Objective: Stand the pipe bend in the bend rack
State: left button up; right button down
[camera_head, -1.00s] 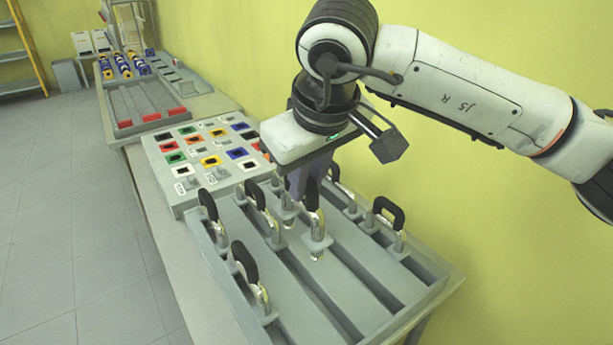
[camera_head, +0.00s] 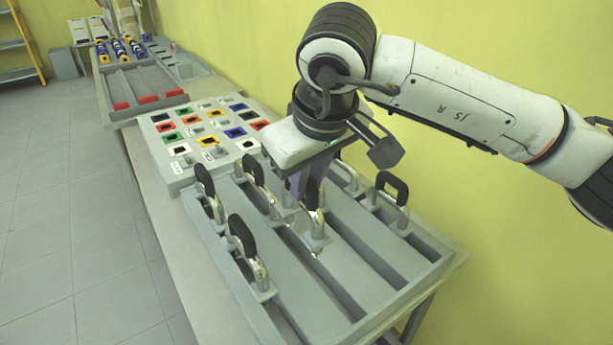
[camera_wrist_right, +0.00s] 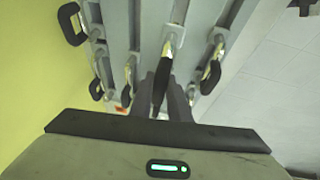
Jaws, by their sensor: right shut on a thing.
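Several pipe bends, curved metal tubes with black grips, stand in the grooves of a grey slotted rack (camera_head: 310,290); one is at the front left (camera_head: 246,250) and one at the back right (camera_head: 390,190). My right gripper (camera_head: 313,195) points down over the middle of the rack and is shut on a pipe bend (camera_head: 316,228). The held bend is upright, and its black grip (camera_wrist_right: 162,80) shows between the fingers in the right wrist view. Whether its lower end touches the rack I cannot tell. My left gripper is not in view.
A grey board (camera_head: 158,150) with coloured square sockets stands just behind the rack. A tray with red blocks (camera_head: 148,100) lies farther back on the bench. The yellow wall (camera_head: 480,50) is close on the right. The floor on the left is clear.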

aim_at(307, 203)
jog(key=shift+f+b, duration=0.6)
jog(key=shift+f, duration=0.55)
jog(key=shift+f+b, duration=0.75)
jog(key=shift+f, duration=0.25)
jog(key=shift+f+b, duration=0.65)
jog(key=shift+f, duration=0.1)
jog(key=shift+f+b, duration=0.55)
jog(key=shift+f, duration=0.15)
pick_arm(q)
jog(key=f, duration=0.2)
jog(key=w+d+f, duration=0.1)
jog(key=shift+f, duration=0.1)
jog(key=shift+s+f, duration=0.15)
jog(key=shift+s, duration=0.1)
pick_arm(e)
jog(key=shift+f, duration=0.1)
pick_arm(q)
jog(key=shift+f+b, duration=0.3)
jog(key=shift+b, duration=0.05)
pick_arm(e)
jog(key=shift+f, duration=0.25)
